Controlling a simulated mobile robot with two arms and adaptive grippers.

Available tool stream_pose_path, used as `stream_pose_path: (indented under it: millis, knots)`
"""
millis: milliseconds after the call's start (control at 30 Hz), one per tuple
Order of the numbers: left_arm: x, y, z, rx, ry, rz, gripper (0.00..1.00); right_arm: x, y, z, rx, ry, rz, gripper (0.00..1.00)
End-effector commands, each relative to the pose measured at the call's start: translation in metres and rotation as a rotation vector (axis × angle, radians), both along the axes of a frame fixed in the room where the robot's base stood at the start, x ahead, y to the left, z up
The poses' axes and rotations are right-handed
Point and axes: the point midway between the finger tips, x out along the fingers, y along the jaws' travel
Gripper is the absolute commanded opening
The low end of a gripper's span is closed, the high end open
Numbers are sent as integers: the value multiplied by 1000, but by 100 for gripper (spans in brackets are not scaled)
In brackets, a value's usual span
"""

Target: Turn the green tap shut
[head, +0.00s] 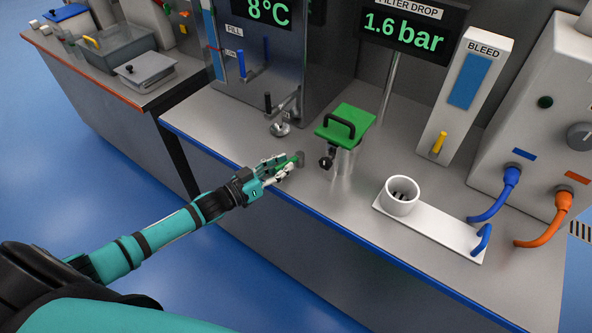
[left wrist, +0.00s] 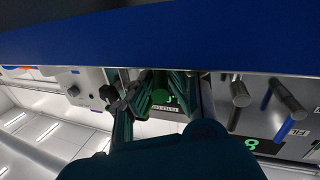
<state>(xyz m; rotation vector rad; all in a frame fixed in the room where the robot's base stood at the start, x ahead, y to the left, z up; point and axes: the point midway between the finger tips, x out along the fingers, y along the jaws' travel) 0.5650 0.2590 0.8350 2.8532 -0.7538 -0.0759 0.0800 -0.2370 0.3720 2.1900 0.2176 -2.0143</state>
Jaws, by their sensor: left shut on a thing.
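The green tap (head: 295,160) sits near the front edge of the counter, left of the metal pot with the green lid. My left gripper (head: 279,169) reaches in from the left and is shut on the tap's green handle. The fingers cover much of the handle, so its exact angle is hard to tell. In the left wrist view a green round part (left wrist: 160,97) shows between the fingers, under the blue counter edge. My right gripper is in neither view.
The green-lidded pot (head: 345,128) with a black handle stands close to the right of my gripper. Metal fittings (head: 280,128) are behind it. A white cup (head: 402,196) on a white plate is farther right. The blue counter edge (head: 330,215) runs along the front.

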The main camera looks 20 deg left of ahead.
Motion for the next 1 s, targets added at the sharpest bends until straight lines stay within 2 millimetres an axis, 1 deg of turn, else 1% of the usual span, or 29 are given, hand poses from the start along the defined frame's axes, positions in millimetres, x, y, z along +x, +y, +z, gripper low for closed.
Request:
stream_pose_path:
  millis: [33,100,333,533,933,967,1000]
  knots:
    - [3,5,-4,9,-5,-32,0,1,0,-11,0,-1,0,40]
    - [5,7,-4,7,-4,-74,0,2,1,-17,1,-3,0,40]
    - [8,11,-2,2,-4,-179,0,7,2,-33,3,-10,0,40]
    - [10,12,0,1,-3,-220,0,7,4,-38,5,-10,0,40]
    - [9,12,0,-1,-1,-225,0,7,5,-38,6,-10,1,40]
    - [9,12,0,-1,-1,-225,17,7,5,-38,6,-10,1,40]
    - [9,12,0,-1,-1,-225,22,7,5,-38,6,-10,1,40]
